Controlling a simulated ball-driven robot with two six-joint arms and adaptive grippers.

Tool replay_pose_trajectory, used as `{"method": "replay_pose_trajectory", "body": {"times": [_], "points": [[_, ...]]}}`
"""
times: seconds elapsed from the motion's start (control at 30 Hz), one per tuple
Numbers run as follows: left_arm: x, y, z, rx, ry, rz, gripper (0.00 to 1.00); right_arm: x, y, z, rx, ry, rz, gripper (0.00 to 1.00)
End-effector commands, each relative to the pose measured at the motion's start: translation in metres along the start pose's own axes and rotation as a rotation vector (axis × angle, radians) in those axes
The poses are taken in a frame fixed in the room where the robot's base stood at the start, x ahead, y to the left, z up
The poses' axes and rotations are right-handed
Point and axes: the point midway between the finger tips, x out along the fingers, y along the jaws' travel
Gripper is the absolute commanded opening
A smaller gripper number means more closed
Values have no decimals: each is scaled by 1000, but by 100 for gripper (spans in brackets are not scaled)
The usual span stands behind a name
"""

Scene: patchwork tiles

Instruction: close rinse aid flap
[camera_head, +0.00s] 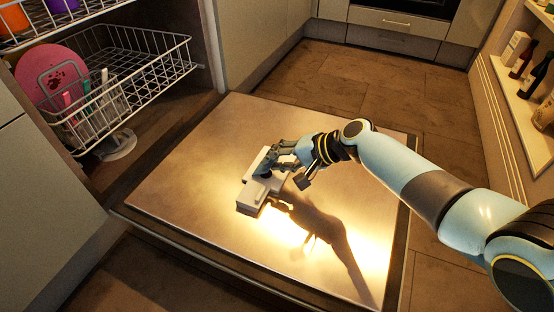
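The open dishwasher door (200,190) lies flat, with its inner steel side up. A light grey rinse aid dispenser (252,196) sits near the middle of it. My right gripper (268,170) reaches in from the right and is at the far part of the dispenser, over or touching it. Its fingers cover the flap area, so I cannot tell how the flap stands. The fingers look spread, with a dark round part of the dispenser near them. My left gripper is not in view.
A lower wire rack (140,75) with a pink plate (50,75) and a cutlery basket (95,118) stands at the back left. An upper rack (60,20) is above it. Shelves with bottles (538,76) stand at the right. Tiled floor (400,80) is clear behind the door.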

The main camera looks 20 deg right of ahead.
Motion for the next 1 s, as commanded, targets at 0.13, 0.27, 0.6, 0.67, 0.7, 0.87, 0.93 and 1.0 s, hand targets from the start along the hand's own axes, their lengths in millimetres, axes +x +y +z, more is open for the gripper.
{"method": "replay_pose_trajectory", "body": {"times": [0.13,0.27,0.6,0.67,0.7,0.87,0.93,1.0], "points": [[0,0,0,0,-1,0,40,0,0,0,0,0,-1,35],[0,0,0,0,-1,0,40,0,0,0,0,-1,0,35],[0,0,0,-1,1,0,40,-31,2,0,-4,0,3,35],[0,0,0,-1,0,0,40,-44,2,-1,-5,1,3,35],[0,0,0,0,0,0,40,-54,2,-1,-5,1,3,35],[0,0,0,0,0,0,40,-89,1,0,-5,-1,4,35],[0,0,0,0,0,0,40,-100,1,0,-3,0,3,35],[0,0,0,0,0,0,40,-109,1,-1,-4,0,2,35]]}}
